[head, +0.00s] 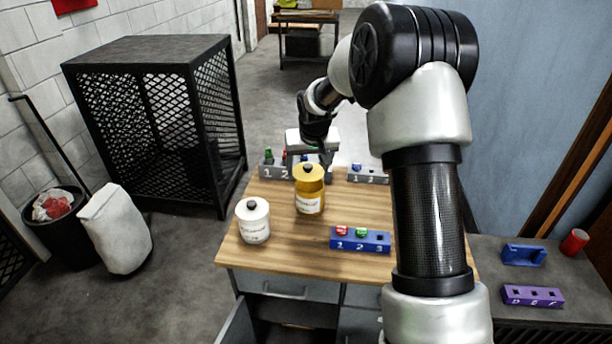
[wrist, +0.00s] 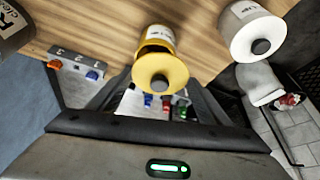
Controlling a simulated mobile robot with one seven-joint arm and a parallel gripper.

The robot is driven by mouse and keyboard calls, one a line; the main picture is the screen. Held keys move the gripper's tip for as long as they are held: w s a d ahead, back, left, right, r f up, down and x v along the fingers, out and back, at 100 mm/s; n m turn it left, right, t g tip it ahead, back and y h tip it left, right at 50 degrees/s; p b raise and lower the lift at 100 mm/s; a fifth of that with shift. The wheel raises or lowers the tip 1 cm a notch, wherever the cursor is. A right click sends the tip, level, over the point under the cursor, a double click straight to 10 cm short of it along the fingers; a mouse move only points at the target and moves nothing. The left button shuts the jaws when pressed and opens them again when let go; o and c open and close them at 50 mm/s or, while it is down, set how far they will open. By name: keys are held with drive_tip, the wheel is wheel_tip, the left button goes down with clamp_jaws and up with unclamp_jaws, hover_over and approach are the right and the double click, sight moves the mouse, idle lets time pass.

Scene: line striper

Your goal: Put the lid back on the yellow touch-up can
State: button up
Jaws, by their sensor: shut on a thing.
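The yellow can (head: 310,201) stands upright on the wooden bench, label to the front. Its yellow lid (head: 310,173) with a dark knob is over the top of the can in the head view. In the wrist view the lid (wrist: 172,69) faces me between the fingers, with the can (wrist: 158,35) beyond it. A dark band shows between lid and can there; I cannot tell whether they touch. My gripper (head: 308,164) is shut on the lid, reaching in from behind the can. Its fingertips are partly hidden.
A white lidded can (head: 254,224) stands front left of the yellow can. A blue numbered block (head: 361,243) lies front right. Grey numbered blocks (head: 364,176) stand at the back. The wooden bench (head: 290,255) is clear in front of the cans.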

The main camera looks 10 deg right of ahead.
sight(311, 172)
drive_tip(key=shift+w+d+r+p, duration=0.2)
drive_tip(key=shift+w+r, duration=0.05)
drive_tip(key=shift+w, duration=0.15)
drive_tip(key=shift+w+d+r+p, duration=0.15)
drive_tip(key=shift+w+r+p, duration=0.05)
drive_tip(key=shift+w, duration=0.2)
drive_tip(key=shift+w+d+f, duration=0.15)
drive_tip(key=shift+w+d, duration=0.1)
drive_tip(key=shift+w, duration=0.25)
drive_tip(key=shift+f+b, duration=1.75)
drive_tip(key=shift+f, duration=1.45)
drive_tip(key=shift+f+b, duration=0.15)
drive_tip(key=shift+b, duration=0.55)
drive_tip(key=o, duration=1.3)
